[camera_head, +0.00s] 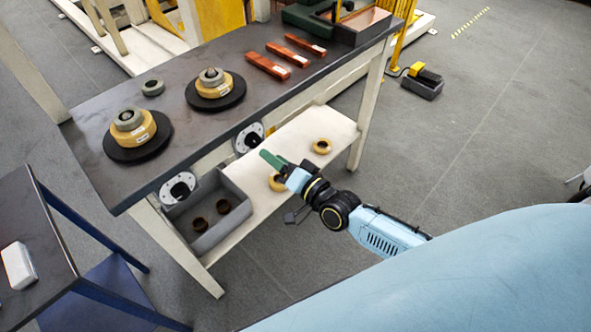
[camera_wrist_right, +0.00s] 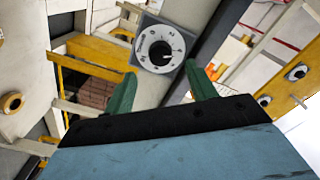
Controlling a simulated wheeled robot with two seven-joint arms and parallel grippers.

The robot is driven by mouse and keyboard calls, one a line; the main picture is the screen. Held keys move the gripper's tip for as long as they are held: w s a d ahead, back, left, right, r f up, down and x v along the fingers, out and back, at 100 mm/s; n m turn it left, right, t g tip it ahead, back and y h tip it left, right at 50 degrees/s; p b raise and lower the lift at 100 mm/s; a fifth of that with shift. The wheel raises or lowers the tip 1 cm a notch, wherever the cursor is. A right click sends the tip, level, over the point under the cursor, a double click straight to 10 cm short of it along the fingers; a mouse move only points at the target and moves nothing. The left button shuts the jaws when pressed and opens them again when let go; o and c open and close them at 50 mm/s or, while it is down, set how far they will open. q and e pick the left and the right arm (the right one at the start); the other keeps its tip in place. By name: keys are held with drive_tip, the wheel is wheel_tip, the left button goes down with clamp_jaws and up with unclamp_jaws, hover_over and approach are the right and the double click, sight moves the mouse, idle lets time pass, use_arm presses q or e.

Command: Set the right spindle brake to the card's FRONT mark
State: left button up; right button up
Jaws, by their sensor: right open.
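The right spindle brake (camera_head: 249,138) is a round white dial with a dark centre on the front edge of the dark-topped bench. In the right wrist view the brake dial (camera_wrist_right: 160,49) sits on a grey square plate, with small marks around a dark knob; its setting is too small to read. My right gripper (camera_head: 270,160) is just in front of and below it in the head view. Its green fingers (camera_wrist_right: 161,85) are open, on either side of the dial in the wrist view, and hold nothing. I cannot make out a card with a FRONT mark.
A second dial (camera_head: 178,188) is on the bench edge at left. Above stand two black discs (camera_head: 216,101) with tan rolls. A grey bin (camera_head: 207,236) and tan rings (camera_head: 321,146) are on the lower white shelf (camera_head: 290,137). Copper-coloured bars (camera_head: 268,66) lie on the bench.

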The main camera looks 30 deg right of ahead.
use_arm(q)
drive_tip(key=s, duration=0.3)
drive_tip(key=shift+s+a+f+p, duration=0.15)
drive_tip(key=shift+s+a+p, duration=0.15)
drive_tip(key=shift+p, duration=0.1)
use_arm(e)
drive_tip(key=v, duration=0.7)
drive_tip(key=shift+s, duration=0.1)
